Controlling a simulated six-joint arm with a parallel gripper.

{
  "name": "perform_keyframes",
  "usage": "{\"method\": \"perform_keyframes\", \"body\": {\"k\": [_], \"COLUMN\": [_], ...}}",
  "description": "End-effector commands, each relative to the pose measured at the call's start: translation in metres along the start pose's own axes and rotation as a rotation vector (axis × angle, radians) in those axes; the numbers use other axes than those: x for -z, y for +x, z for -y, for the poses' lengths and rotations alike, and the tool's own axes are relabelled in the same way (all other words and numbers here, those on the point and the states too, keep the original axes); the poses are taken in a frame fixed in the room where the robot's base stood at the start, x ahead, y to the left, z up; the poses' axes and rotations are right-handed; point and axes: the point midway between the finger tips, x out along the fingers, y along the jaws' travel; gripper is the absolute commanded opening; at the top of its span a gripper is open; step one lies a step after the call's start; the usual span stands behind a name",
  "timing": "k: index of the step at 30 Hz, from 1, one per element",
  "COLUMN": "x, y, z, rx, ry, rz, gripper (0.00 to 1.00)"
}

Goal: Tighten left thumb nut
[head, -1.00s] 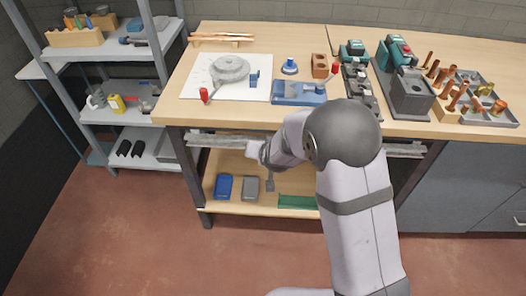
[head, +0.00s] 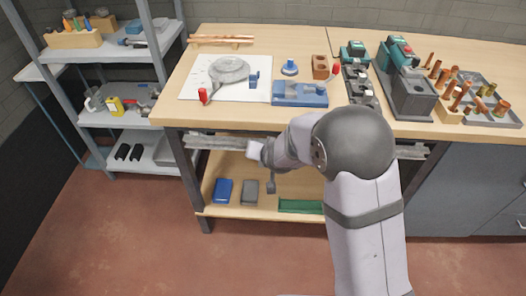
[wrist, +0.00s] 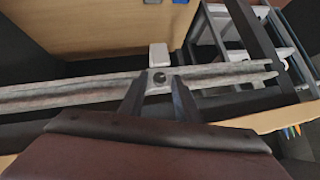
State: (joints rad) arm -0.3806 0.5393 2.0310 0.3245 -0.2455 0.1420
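In the wrist view a small dark round knob, seemingly the thumb nut (wrist: 159,78), sits on a pale block on the grey metal rail. My gripper (wrist: 158,90) has two dark fingers, apart, one on each side below the knob in the picture. Nothing is visibly held. I cannot tell whether the fingertips touch the rail. In the head view the rail (head: 215,142) runs under the front edge of the workbench, with a white block (head: 254,148) near my wrist. The fingers and knob cannot be made out there.
The workbench (head: 235,112) overhangs the rail. Its lower shelf (head: 235,209) bears a blue box (head: 222,190), a grey box (head: 249,192) and a green item (head: 300,206). A grey shelving unit (head: 165,80) stands at left. The floor in front is open.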

Motion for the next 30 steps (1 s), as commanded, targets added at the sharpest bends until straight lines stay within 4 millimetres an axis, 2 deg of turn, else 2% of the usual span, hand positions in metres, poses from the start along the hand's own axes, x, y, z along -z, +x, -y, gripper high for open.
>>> {"method": "perform_keyframes", "body": {"k": [1,16,30], "x": [0.006,0.001,0.002], "y": [-0.001,-0.002,-0.041], "z": [-0.003,-0.003,0.000], "rx": [-0.003,-0.004,-0.001], "ry": [0.011,0.005,0.001], "rz": [-0.013,-0.002,-0.002], "gripper": [0.30,0.30,0.30]}}
